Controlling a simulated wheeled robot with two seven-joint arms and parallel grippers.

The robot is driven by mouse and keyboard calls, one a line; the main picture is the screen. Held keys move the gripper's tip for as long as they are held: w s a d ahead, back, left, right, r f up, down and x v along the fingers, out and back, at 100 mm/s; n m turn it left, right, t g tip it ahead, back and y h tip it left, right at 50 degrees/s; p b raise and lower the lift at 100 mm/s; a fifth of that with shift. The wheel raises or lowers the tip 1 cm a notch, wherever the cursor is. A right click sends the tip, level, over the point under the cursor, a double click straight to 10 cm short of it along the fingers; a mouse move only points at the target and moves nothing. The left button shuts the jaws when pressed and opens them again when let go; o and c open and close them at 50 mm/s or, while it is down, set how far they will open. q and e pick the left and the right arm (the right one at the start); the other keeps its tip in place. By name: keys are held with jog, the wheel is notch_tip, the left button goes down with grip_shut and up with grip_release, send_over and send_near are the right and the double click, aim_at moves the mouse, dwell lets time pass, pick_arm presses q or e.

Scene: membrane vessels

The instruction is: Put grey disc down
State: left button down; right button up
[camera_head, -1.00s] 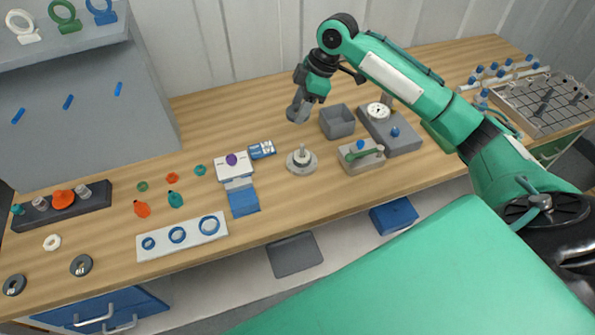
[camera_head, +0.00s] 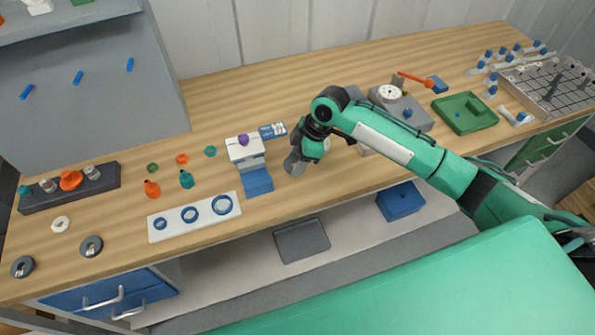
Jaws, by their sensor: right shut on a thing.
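My right gripper (camera_head: 296,163) points down over the bench, just right of the blue flap of the small white box (camera_head: 245,148). It is shut on a grey thing, which I take to be the grey disc; fingers and disc are hard to tell apart at this size. The round metal base with an upright pin is hidden behind my gripper and wrist. I cannot tell whether the held thing touches the base or the bench. My left gripper is not in view.
A white plate with blue rings (camera_head: 194,216) lies to the left, with dark rings (camera_head: 91,246) beyond it. The grey dial block (camera_head: 410,110) and green tray (camera_head: 465,112) stand to the right. My forearm hides part of the bench. Bare wood lies behind the white box.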

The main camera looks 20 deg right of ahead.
aim_at(292, 182)
notch_tip(292, 182, down, 3)
jog(key=shift+f, duration=0.1)
notch_tip(292, 182, down, 4)
jog(key=shift+r+p, duration=0.1)
jog(key=shift+p, duration=0.5)
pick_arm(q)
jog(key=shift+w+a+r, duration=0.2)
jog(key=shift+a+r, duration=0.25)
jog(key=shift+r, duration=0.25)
pick_arm(e)
jog(key=shift+f, duration=0.25)
jog(key=o, duration=1)
jog(key=shift+c, duration=0.2)
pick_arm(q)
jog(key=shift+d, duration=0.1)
